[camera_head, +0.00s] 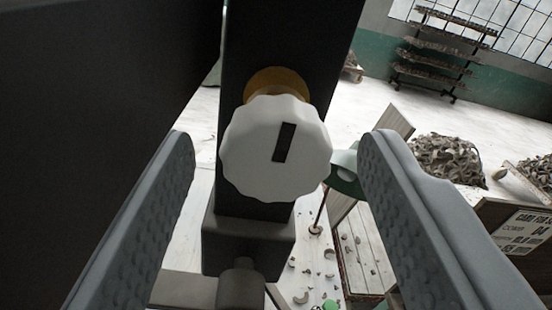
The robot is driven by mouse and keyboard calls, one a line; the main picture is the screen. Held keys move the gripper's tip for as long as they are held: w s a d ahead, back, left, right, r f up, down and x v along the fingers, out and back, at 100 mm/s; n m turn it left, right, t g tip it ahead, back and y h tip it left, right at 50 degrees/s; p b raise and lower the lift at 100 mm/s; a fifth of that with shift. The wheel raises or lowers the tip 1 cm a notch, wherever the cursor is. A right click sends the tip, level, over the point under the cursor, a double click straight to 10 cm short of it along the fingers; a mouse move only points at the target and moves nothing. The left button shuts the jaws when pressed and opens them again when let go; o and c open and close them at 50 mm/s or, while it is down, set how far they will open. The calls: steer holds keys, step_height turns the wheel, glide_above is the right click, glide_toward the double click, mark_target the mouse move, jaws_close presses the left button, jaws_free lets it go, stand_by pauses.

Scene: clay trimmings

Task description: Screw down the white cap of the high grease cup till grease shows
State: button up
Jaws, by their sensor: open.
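The white cap (300,163) with a scalloped edge sits in the middle of the view. It bears a dark rectangular mark, slightly tilted. Behind its top edge shows a brass-coloured collar (276,82), fixed on a dark upright post (290,38). I cannot see any grease. My gripper (276,150) is open, with one grey ribbed finger on each side of the cap. There is a visible gap between the cap and each finger. The cap hides most of the collar and the part of the post behind it.
A large dark panel (90,80) fills the left. A dark block (248,240) juts out below the cap. A green part (345,175) shows beside the right finger. Scraps lie on the pale floor (305,270). Crates with clay trimmings (446,158) stand at the right, shelves (436,55) behind.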

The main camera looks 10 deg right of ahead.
steer(key=shift+c, duration=0.4)
steer(key=c, duration=0.9)
steer(key=shift+m, duration=0.3)
steer(key=m, duration=0.4)
steer(key=shift+m, duration=0.3)
steer(key=m, duration=0.4)
steer(key=shift+m, duration=0.3)
steer(key=m, duration=0.4)
steer(key=shift+a, duration=0.1)
steer(key=shift+m, duration=2.5)
